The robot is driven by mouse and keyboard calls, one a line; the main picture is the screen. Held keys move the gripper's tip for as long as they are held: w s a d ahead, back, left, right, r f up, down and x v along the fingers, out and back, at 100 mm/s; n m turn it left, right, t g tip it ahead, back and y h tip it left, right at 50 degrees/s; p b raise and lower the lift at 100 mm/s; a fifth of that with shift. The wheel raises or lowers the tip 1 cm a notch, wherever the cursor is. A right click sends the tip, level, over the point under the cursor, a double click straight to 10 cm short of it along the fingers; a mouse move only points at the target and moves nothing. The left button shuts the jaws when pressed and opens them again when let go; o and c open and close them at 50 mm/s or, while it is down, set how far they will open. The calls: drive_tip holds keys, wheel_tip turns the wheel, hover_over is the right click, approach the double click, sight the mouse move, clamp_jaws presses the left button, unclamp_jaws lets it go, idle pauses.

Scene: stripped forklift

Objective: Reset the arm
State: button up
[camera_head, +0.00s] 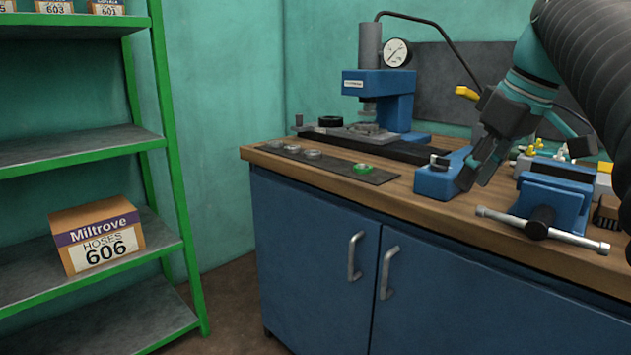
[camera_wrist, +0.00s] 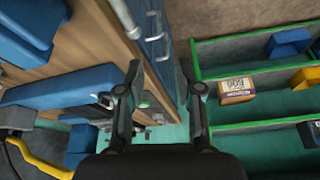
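My gripper (camera_wrist: 162,72) is open in the wrist view. Its two dark fingers are well apart with nothing between them. In the head view my arm comes in from the upper right, and the gripper (camera_head: 515,150) hangs over the right part of the wooden workbench (camera_head: 440,207). One finger shows in front of a blue tool block (camera_head: 435,182), and I cannot tell whether they touch. A blue vise (camera_head: 552,203) with a metal handle bar stands close by on the right.
A blue press (camera_head: 385,98) with a gauge stands at the bench's back. A dark mat (camera_head: 335,168) holds several small rings. Left is a green shelf rack (camera_head: 170,130) with a Miltrove hoses box (camera_head: 97,236), also in the wrist view (camera_wrist: 236,92). Floor shows between rack and bench.

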drive_tip(key=s+a+f+m, duration=0.2)
drive_tip(key=s+f, duration=0.3)
drive_tip(key=f, duration=0.4)
drive_tip(key=s+a+f+m+t+h, duration=0.1)
drive_tip(key=s+a+f+m, duration=0.1)
drive_tip(key=s+f, duration=0.3)
drive_tip(key=s+a+f+m+t+h, duration=0.1)
drive_tip(key=s+a+f, duration=0.3)
drive_tip(key=f, duration=0.9)
drive_tip(key=shift+s+f+m, duration=0.25)
drive_tip(key=shift+s+m, duration=0.35)
drive_tip(key=shift+s, duration=0.25)
